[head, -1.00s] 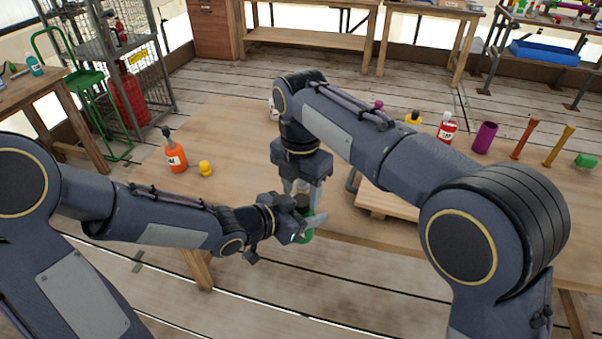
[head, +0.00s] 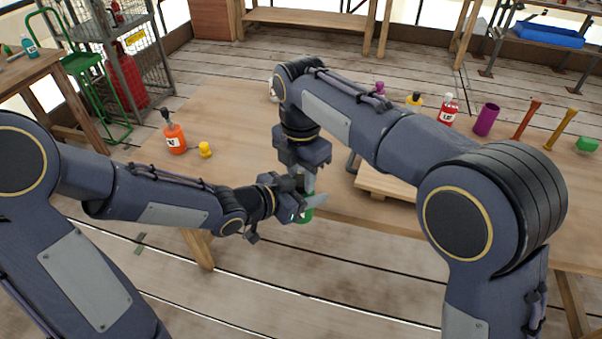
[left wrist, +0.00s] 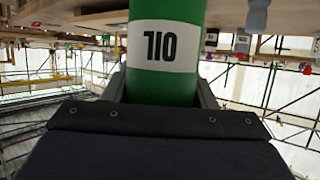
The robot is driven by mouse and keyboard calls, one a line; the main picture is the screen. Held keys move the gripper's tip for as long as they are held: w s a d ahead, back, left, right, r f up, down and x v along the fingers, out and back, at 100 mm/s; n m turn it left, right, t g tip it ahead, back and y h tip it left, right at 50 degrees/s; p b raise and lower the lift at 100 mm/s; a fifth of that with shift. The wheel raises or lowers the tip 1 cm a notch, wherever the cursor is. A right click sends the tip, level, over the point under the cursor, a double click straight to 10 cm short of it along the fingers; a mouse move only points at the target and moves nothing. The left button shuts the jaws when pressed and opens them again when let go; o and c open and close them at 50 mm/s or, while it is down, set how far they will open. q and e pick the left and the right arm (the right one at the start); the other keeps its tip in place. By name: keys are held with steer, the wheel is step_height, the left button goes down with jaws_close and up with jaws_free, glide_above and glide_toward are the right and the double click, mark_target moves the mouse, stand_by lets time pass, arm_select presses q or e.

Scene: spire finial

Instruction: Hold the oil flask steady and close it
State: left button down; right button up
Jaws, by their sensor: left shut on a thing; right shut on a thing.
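The green oil flask (head: 305,216) is mostly hidden behind my left gripper (head: 303,206) at the table's front edge. In the left wrist view the flask (left wrist: 164,82) fills the middle, its white label upside down, between the shut jaws. My right gripper (head: 308,187) points down directly above the flask, shut at its top. The flask's cap is hidden by the fingers, so how far it sits on the neck cannot be seen.
An orange bottle (head: 175,138) and a small yellow object (head: 205,149) stand on the table at left. A red bottle (head: 447,109), purple cylinder (head: 486,119) and other coloured items stand at right. A raised wooden board (head: 385,187) lies right of the grippers.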

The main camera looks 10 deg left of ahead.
steer(key=m, duration=0.5)
steer(key=shift+m, duration=0.4)
steer(key=o, duration=1.1)
steer(key=shift+r, duration=2.25)
steer(key=shift+c, duration=0.6)
